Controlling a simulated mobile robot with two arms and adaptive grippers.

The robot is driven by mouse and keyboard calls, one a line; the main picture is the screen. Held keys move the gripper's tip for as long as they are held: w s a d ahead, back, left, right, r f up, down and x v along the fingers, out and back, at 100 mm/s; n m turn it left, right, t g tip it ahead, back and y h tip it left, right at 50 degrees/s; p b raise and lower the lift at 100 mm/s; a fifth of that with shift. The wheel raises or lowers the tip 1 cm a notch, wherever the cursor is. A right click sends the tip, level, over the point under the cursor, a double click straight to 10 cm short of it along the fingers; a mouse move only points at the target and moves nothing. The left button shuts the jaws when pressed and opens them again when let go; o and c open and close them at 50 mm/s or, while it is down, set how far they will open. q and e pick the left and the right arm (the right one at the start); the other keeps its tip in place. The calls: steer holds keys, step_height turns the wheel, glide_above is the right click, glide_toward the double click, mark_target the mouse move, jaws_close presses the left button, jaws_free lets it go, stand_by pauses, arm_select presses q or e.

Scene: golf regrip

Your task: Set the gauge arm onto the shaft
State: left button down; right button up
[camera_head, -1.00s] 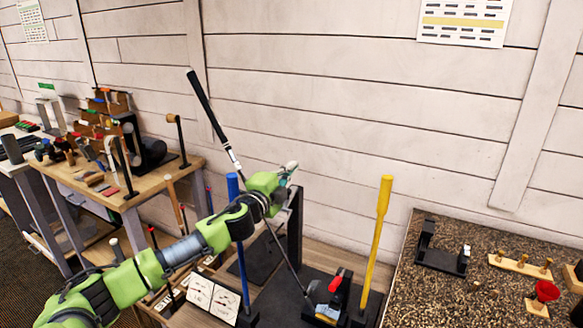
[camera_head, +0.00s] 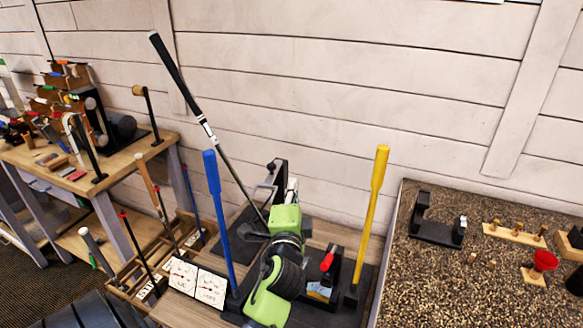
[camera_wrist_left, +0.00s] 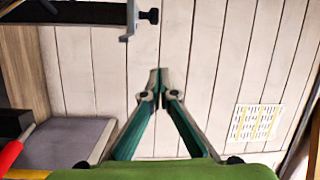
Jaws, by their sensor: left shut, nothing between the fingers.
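The golf club's shaft (camera_head: 231,165) leans in the head view, black grip up to the left. Its lower end passes behind my arm. A black post (camera_head: 281,175) stands at the back of the bench. A thin grey bent piece (camera_head: 262,188) beside it looks like the gauge arm, close to the shaft; I cannot tell if they touch. My left gripper (camera_head: 289,187) is low, in front of the post and right of the shaft. The left wrist view shows its fingers (camera_wrist_left: 157,78) meeting at the tips, empty. A grey bracket (camera_wrist_left: 132,18) hangs above them. My right gripper is not in view.
A blue upright (camera_head: 218,220) stands left of my arm, a yellow one (camera_head: 371,215) right. A red-handled clamp (camera_head: 327,264) is close to my arm's right. Two dial cards (camera_head: 197,283) lie in front. A speckled counter (camera_head: 420,290) is at right.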

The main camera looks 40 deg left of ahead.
mark_target(273, 168)
arm_select(q)
steer(key=a+f+p+x, duration=0.1)
steer(key=p+x, duration=0.2)
steer(key=x, duration=0.7)
steer(key=s, duration=0.1)
steer(key=s+a, duration=0.1)
steer(key=s+p, duration=0.1)
steer(key=s, duration=0.1)
steer(key=shift+a+f, duration=0.15)
steer(key=shift+a, duration=0.15)
steer(key=shift+w, duration=0.1)
